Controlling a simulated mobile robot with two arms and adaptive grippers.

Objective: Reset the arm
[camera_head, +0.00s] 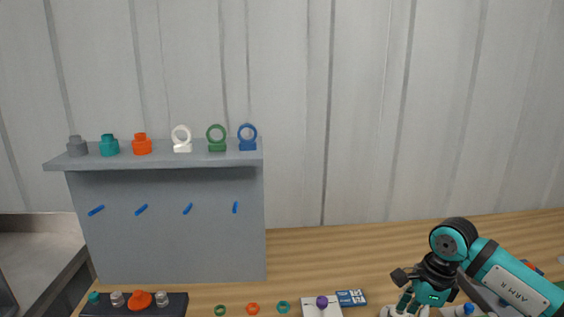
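My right arm comes in from the right edge, with a teal link marked with lettering and a black wrist joint. My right gripper (425,297) points down over the wooden table near the bottom edge. Its fingertips are at or beyond the picture's edge and close to pale objects, so I cannot tell whether it is open or holds anything. My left gripper and arm are not in view.
A grey shelf unit (170,240) carries several coloured fittings and upright rings on top. A dark tray (178,306) with small parts, loose rings (252,308), a white box (334,312) and a blue carton (351,298) line the front.

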